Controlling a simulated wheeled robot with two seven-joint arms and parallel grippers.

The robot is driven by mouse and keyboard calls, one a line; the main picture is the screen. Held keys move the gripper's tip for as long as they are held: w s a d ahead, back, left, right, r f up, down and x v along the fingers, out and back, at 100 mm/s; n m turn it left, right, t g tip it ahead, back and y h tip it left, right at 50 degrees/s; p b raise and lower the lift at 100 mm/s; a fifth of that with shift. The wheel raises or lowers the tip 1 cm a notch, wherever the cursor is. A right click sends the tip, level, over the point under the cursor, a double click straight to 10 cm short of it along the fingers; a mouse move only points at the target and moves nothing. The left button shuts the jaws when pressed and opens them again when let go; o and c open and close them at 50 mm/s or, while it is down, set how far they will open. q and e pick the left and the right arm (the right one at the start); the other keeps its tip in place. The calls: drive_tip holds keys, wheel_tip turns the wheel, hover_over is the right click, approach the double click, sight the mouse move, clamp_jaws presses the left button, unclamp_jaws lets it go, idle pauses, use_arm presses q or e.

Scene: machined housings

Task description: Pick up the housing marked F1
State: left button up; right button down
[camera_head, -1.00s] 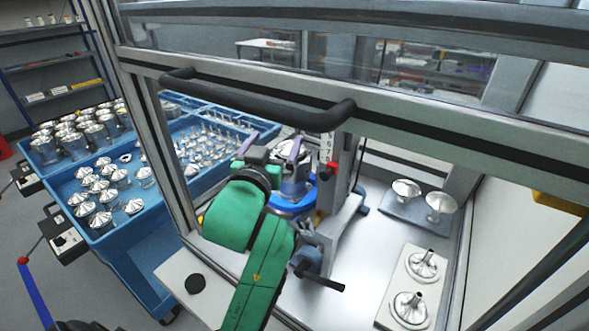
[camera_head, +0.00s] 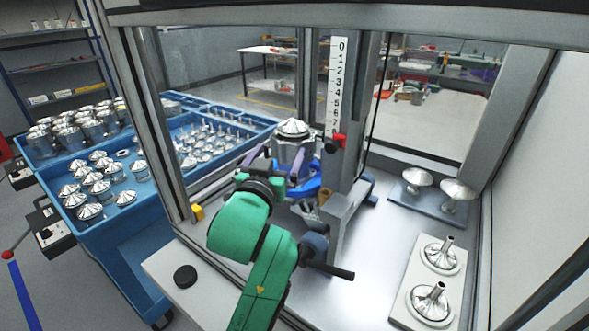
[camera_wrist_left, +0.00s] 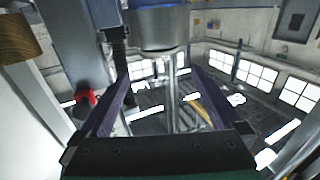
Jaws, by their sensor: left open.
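A silver housing (camera_head: 293,130) with a conical top sits at the blue fixture on the upright stand, in the middle of the head view. I cannot read a mark F1 on it or on any other housing. My left gripper (camera_head: 282,154), on the green arm, has its purple fingers open at the housing's near side, a little below its top. In the left wrist view a silver cylindrical body (camera_wrist_left: 160,28) hangs at the top centre, beyond and between the open fingers (camera_wrist_left: 160,78). Contact cannot be told. My right gripper is not in view.
The stand carries a number scale (camera_head: 338,85) and a red knob (camera_head: 340,141). Blue trays (camera_head: 145,215) with many silver parts stand at the left. A pale plate (camera_head: 399,312) with two funnel-shaped parts and a grey plate (camera_head: 427,202) with two domed parts lie at right. Frame posts surround the stand.

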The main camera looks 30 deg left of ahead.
sight(293, 126)
use_arm(q)
drive_tip(key=p+x, duration=0.1)
drive_tip(key=x, duration=0.3)
drive_tip(key=p+x, duration=0.2)
drive_tip(key=x, duration=0.3)
drive_tip(key=p+x, duration=0.2)
drive_tip(key=x, duration=0.2)
drive_tip(key=shift+w+a+r, duration=0.15)
drive_tip(key=shift+w+r, duration=0.05)
drive_tip(key=shift+r, duration=0.1)
drive_tip(key=shift+w+f, duration=0.1)
drive_tip(key=shift+f, duration=0.15)
drive_tip(key=c, duration=1.2)
clamp_jaws()
